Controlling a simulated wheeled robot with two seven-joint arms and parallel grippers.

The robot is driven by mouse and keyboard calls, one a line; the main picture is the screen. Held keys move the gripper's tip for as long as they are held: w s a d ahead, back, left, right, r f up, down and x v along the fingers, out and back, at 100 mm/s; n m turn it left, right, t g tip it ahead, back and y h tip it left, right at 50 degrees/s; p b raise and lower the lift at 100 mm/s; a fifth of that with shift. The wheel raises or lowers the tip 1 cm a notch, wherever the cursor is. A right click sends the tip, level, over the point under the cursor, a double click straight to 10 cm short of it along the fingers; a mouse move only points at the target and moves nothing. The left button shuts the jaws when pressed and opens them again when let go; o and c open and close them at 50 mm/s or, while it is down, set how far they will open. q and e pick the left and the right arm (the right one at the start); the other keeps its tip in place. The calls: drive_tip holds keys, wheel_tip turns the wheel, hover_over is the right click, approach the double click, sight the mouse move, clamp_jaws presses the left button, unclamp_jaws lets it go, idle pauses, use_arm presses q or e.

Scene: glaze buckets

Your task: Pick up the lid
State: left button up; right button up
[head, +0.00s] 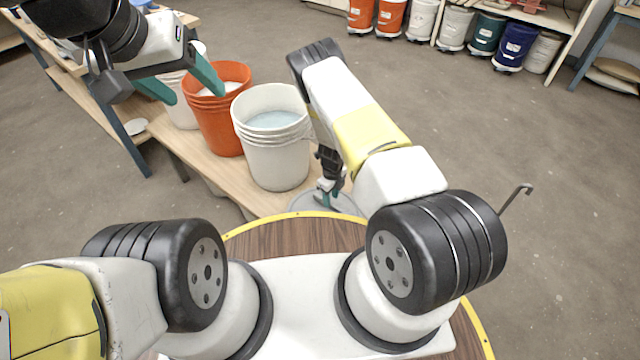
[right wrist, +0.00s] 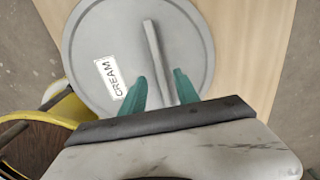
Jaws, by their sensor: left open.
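The lid (right wrist: 90,50) is a round grey disc with a straight raised bar handle (right wrist: 156,50) and a white label reading CREAM. It lies on the wooden bench. In the head view the lid (head: 304,203) is at the bench's near end, partly hidden by my right arm. My right gripper (right wrist: 160,90) is over the lid, its green fingers apart on either side of the handle's near end. It also shows in the head view (head: 328,197). I cannot tell whether the fingers touch the handle. My left gripper (head: 197,94) is open and empty in front of the orange bucket.
A white bucket (head: 275,150) with pale blue liquid stands on the bench (head: 210,172) beside the lid. Several coloured buckets line a far shelf. The floor at right is clear.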

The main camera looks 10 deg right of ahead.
drive_tip(key=shift+f, duration=1.75)
drive_tip(key=shift+f, duration=0.25)
clamp_jaws()
idle(0.5)
